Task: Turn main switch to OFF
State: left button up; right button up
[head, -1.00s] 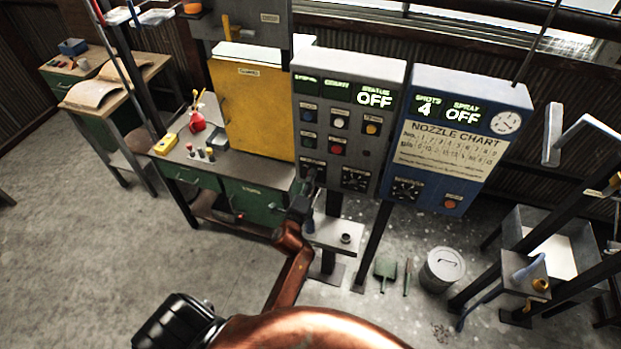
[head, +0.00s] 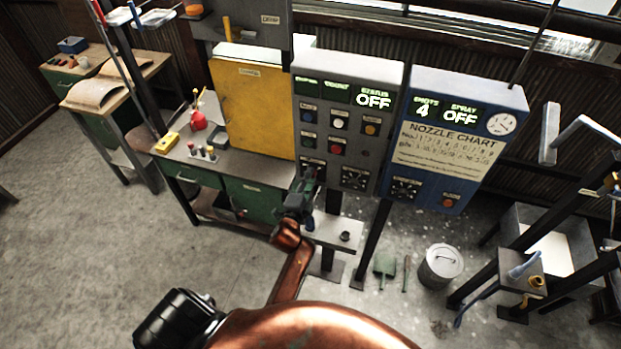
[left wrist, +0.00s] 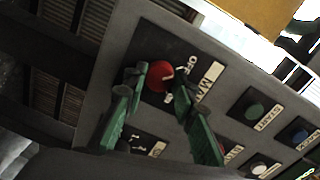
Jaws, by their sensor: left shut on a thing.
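The main switch is a round red knob (left wrist: 159,76) on a dark plate with MAIN and OFF lettering, seen in the left wrist view. A pale mark shows by its edge; I cannot tell exactly which position it is in. My left gripper (left wrist: 157,88) has its green fingers on either side of the knob, shut on it. In the head view the left gripper (head: 307,180) is at the lower left of the grey control panel (head: 385,85) and covers the knob. The panel's STATUS display (head: 373,97) reads OFF. My right gripper is not in view.
A blue nozzle panel (head: 470,90) stands just right, its displays reading 4 and OFF. A small shelf (head: 325,233) sits below the grey panel. A green workbench (head: 250,195) and yellow cabinet (head: 252,110) stand left. A bin (head: 440,266) is on the floor.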

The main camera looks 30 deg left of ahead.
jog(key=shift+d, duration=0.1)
pick_arm(q)
jog(key=o, duration=1.2)
jog(key=shift+c, duration=0.2)
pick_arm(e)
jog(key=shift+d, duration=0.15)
pick_arm(q)
jog(key=shift+s, duration=0.1)
jog(key=v, duration=0.8)
jog(key=shift+d, duration=0.2)
jog(key=shift+f, duration=0.15)
